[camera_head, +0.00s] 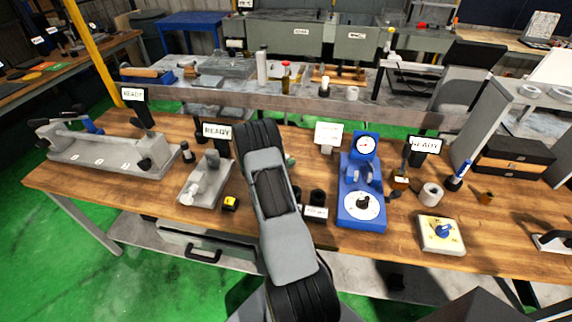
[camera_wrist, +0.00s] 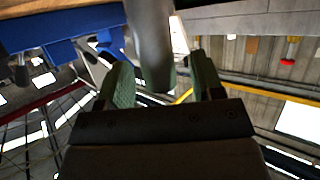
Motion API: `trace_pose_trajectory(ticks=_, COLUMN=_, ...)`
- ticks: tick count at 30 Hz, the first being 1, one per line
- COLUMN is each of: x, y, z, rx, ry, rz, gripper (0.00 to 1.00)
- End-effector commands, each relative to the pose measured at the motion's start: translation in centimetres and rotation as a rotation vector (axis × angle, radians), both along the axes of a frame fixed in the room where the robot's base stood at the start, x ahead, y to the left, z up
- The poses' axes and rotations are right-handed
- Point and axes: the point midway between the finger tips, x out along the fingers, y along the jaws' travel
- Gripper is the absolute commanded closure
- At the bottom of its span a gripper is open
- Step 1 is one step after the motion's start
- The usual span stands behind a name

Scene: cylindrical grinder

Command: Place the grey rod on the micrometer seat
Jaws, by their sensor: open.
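My gripper (camera_wrist: 163,88) is open, with one green-padded finger on each side of a grey cylinder that looks like the grey rod (camera_wrist: 150,40). A gap shows between the rod and the right finger; contact on the left is unclear. In the head view my arm hides the rod and most of the gripper; a small green patch beside the arm may be a finger. A blue instrument (camera_head: 348,210) with a round dial stands right of my arm. A grey fixture (camera_head: 205,182) stands left of it. I cannot tell which part is the micrometer seat.
Small dark parts stand close to my arm's right side.

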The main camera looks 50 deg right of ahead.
Motion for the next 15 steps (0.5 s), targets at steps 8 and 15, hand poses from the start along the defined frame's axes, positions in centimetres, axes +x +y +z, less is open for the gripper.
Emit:
trace_pose_trajectory(ticks=8, x=-0.07, y=-0.42, z=-0.20, rx=0.001, ry=-0.001, rz=0.000, gripper=0.39)
trace_pose_trajectory(ticks=15, x=-0.06, y=-0.39, z=-0.19, rx=0.000, ry=-0.001, rz=0.000, gripper=0.57)
